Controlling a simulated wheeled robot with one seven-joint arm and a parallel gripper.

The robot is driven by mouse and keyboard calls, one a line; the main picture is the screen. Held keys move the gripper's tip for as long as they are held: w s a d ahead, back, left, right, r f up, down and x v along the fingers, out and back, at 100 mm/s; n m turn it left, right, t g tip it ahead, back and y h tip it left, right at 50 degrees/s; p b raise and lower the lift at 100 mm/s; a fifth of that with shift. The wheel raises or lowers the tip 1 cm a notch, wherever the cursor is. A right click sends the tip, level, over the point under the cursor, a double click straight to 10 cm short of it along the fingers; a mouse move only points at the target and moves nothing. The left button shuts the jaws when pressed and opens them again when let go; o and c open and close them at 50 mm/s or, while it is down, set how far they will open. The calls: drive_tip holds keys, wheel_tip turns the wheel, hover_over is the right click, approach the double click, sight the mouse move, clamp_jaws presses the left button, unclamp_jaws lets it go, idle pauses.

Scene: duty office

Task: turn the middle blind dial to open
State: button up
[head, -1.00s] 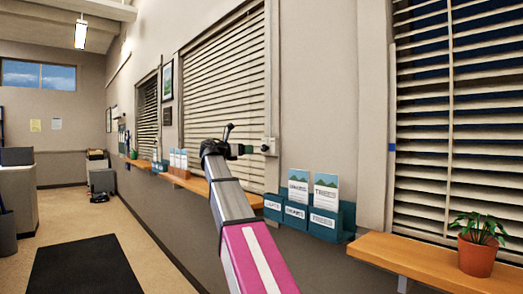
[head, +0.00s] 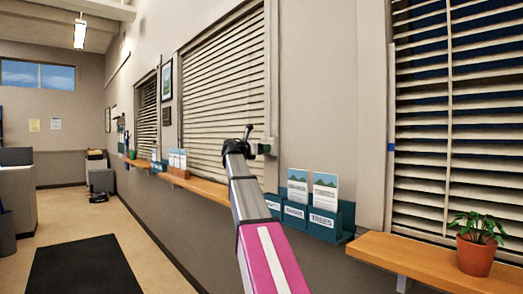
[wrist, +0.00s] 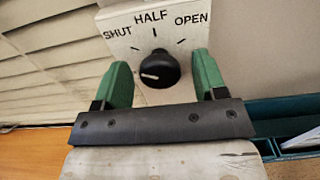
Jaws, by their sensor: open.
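The middle blind (head: 222,95) hangs with its slats closed or nearly so. Its dial is a black knob (wrist: 159,70) on a white plate (wrist: 128,32) marked SHUT, HALF and OPEN. The knob's white pointer line lies to the left, on the SHUT side. My gripper (wrist: 160,62) is open, with one green finger on each side of the knob and visible gaps between. In the head view my gripper (head: 264,149) is at the wall box beside the blind's right edge; my wrist hides most of the knob there.
Teal leaflet holders (head: 325,222) stand just right of and below the dial. A wooden sill (head: 205,187) runs under the middle blind. At right, a potted plant (head: 476,255) stands on another wooden shelf (head: 415,262). The floor by the dark mat (head: 88,270) is clear.

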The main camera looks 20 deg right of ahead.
drive_tip(key=c, duration=0.9)
drive_tip(key=shift+m, duration=12)
